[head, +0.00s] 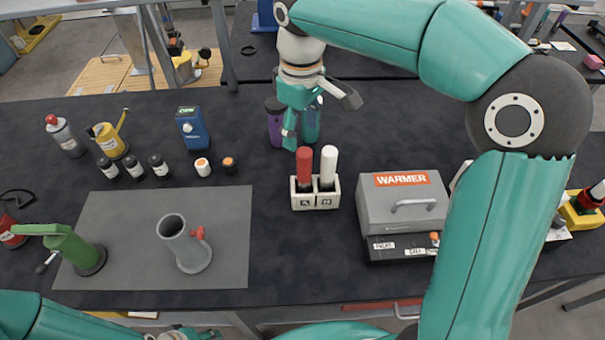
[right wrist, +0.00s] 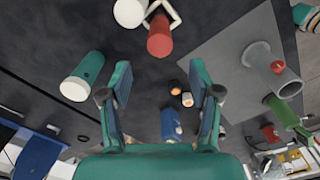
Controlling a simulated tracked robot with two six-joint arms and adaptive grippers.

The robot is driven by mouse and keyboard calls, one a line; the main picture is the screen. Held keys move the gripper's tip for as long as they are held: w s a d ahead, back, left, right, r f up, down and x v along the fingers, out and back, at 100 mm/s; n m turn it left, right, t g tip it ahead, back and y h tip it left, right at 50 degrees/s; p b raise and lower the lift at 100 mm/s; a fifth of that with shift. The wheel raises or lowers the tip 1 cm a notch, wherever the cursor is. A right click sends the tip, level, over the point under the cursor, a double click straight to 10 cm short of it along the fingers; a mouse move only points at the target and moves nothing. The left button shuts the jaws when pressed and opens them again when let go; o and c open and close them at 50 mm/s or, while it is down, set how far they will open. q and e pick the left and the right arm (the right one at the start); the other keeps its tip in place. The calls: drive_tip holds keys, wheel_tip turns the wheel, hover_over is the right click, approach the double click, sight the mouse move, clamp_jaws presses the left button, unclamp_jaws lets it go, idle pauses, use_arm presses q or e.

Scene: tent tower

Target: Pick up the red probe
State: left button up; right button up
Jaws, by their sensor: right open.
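The red probe (head: 304,168) stands upright in a small white two-slot holder (head: 315,202), left of a white probe (head: 328,166). My right gripper (head: 318,114) is open and empty, just behind and above the probes. In the right wrist view its fingers (right wrist: 158,95) are spread apart. The red probe (right wrist: 160,38) shows there beyond the fingertips at top centre, not between them, with the white probe (right wrist: 130,12) beside it. Only a piece of my left arm's end shows at the bottom edge of the head view; its fingers are not clear.
A purple bottle (head: 275,122) and a teal bottle (head: 311,122) stand close by my right gripper. A grey WARMER box (head: 403,205) is right of the holder. A grey mat (head: 120,230) with a grey cylinder (head: 185,245) lies left. Dark table is bare between mat and holder.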

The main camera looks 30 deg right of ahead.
sight(305, 151)
wheel_tip(305, 151, down, 2)
drive_tip(key=shift+f, duration=0.25)
drive_tip(key=shift+s+d+f+p, duration=0.15)
drive_tip(key=shift+f+p, duration=0.1)
drive_tip(key=shift+f, duration=1.05)
drive_tip(key=shift+s+d+f+p, duration=0.1)
drive_tip(key=shift+s+f+p, duration=0.1)
drive_tip(key=shift+f, duration=1.1)
clamp_jaws()
